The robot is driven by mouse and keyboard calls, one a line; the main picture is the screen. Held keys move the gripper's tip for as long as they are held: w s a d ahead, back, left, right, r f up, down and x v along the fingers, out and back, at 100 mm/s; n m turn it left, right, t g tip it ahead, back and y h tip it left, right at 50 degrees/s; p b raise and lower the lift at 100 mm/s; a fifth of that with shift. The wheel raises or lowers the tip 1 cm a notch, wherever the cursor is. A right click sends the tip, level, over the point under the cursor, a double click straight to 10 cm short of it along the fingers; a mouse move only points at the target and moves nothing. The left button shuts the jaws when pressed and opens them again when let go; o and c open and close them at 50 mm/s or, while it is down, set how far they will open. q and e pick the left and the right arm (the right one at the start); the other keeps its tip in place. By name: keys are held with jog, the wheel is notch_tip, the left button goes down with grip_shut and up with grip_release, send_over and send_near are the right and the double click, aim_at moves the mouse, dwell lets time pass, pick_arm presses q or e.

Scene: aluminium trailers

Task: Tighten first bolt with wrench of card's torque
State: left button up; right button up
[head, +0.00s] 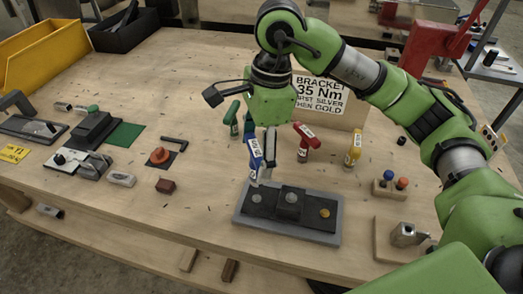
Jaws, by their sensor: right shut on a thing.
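A card (320,95) at the back of the table reads "BRACKET 35 Nm", with lower lines that appear to say first silver, then gold. The dark bracket (308,206) lies on a grey plate (285,234). A silver bolt (292,197) is at its middle and a gold bolt (325,213) at its right. My right gripper (262,160) points down, shut on a blue wrench (254,151) above the bracket's left end. I cannot tell whether the wrench touches the bracket. Green (232,117), red (305,137) and yellow (353,149) wrenches stand behind. Their labels are too small to read.
A wooden block with blue and orange knobs (389,188) and a wooden fixture with a metal part (403,236) lie to the right. Several fixtures, a green mat (126,135) and a yellow bin (42,55) fill the left. Bare wood lies left of the plate.

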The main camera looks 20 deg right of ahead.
jog(key=shift+f, duration=0.15)
jog(key=shift+f+b, duration=1)
jog(key=shift+f, duration=1)
jog(key=shift+f+b, duration=0.4)
jog(key=shift+f, duration=0.85)
jog(key=shift+r, duration=0.15)
jog(key=shift+f+m+b, duration=0.2)
jog(key=shift+m+b, duration=0.35)
jog(key=shift+m, duration=0.45)
jog(key=shift+r+m+t, duration=0.1)
jog(key=shift+m+t, duration=0.2)
jog(key=shift+m, duration=0.2)
jog(key=shift+r+p, duration=0.55)
jog(key=shift+r, duration=0.4)
jog(key=shift+r+p, duration=1.15)
jog(key=shift+r, duration=1.3)
pick_arm(q)
jog(key=shift+s+d+f, duration=0.15)
jog(key=shift+f, duration=0.1)
